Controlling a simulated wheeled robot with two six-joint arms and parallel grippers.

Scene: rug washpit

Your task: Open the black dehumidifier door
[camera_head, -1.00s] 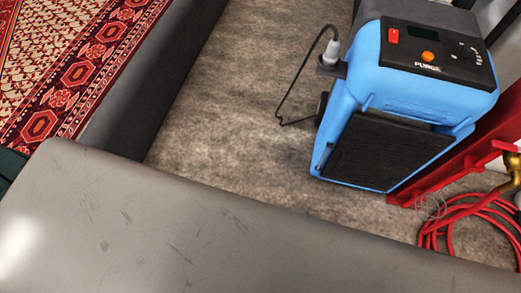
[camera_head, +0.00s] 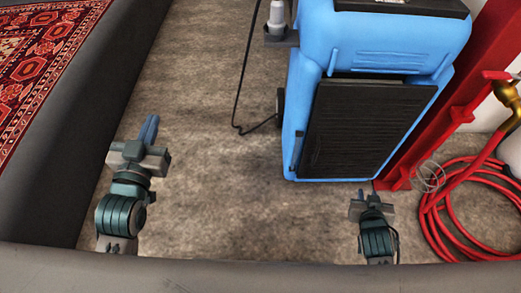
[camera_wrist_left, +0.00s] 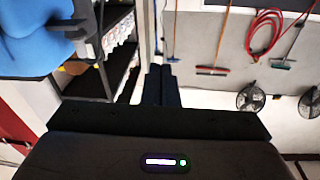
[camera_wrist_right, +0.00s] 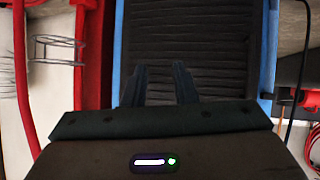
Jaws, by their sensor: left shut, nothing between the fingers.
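The black dehumidifier door (camera_head: 365,125) is a ribbed panel on the front of the blue dehumidifier (camera_head: 400,40), and it looks shut. My left gripper (camera_head: 149,126) is shut and empty over the floor, well left of the dehumidifier. The left wrist view shows its fingers (camera_wrist_left: 160,84) together, with part of a blue body at upper left. My right gripper (camera_head: 370,194) is in front of the dehumidifier, near the door's lower right. In the right wrist view its fingers (camera_wrist_right: 160,85) are apart and empty, with the black door (camera_wrist_right: 190,45) beyond them. I see no contact with the door.
A red frame (camera_head: 440,110) stands right of the dehumidifier, with a coiled red hose (camera_head: 430,222) beside it. A dark cable (camera_head: 237,95) hangs at its left side. A grey ledge (camera_head: 250,272) crosses the front. The floor (camera_head: 220,190) between my grippers is clear.

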